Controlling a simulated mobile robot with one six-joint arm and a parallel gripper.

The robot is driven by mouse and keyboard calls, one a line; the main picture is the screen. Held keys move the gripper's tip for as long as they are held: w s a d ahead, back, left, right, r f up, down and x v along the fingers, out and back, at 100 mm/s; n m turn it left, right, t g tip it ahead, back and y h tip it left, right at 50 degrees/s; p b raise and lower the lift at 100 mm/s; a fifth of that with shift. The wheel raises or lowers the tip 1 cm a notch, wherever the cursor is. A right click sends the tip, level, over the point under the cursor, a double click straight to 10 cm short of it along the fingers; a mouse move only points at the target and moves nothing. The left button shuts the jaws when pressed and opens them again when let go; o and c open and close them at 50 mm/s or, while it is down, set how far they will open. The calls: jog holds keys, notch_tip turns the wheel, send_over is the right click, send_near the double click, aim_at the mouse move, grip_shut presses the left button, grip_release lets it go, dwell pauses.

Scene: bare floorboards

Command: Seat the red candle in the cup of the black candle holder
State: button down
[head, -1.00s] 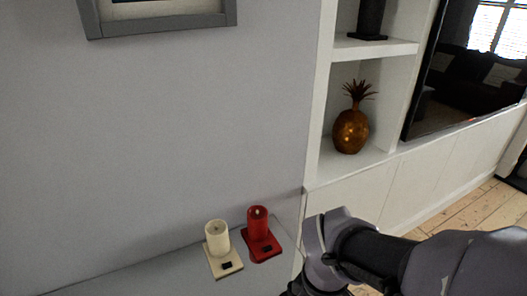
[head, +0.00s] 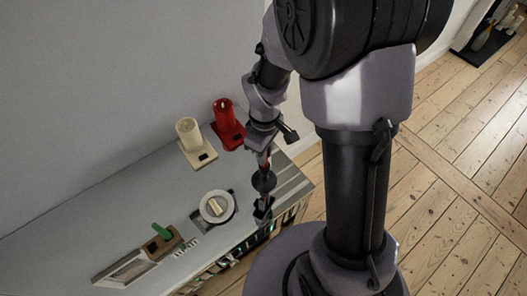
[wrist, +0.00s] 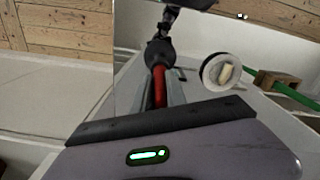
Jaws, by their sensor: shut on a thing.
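The black candle holder (head: 264,184) stands upright near the right end of the cabinet top, with a wide dark cup on a stem and a square base. The slim red candle (wrist: 159,88) is between my gripper's fingers (wrist: 161,92) in the wrist view. My gripper (head: 264,152) is shut on it, directly above the holder. In the head view only a bit of red shows between the gripper and the cup. The candle's lower end meets the dark cup (wrist: 158,53) in the wrist view; I cannot tell how deep it sits.
A thick red candle on a red stand (head: 228,124) and a cream candle on a cream stand (head: 192,143) are close behind left. A round dish (head: 216,207) is left of the holder. A frame (head: 124,271) and a wooden block with a green item (head: 163,243) lie farther left.

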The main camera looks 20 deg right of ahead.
jog(key=shift+r, duration=0.15)
jog(key=shift+s+f, duration=0.1)
jog(key=shift+f, duration=0.1)
jog(key=c, duration=1.3)
grip_release()
jog(key=shift+c, duration=0.2)
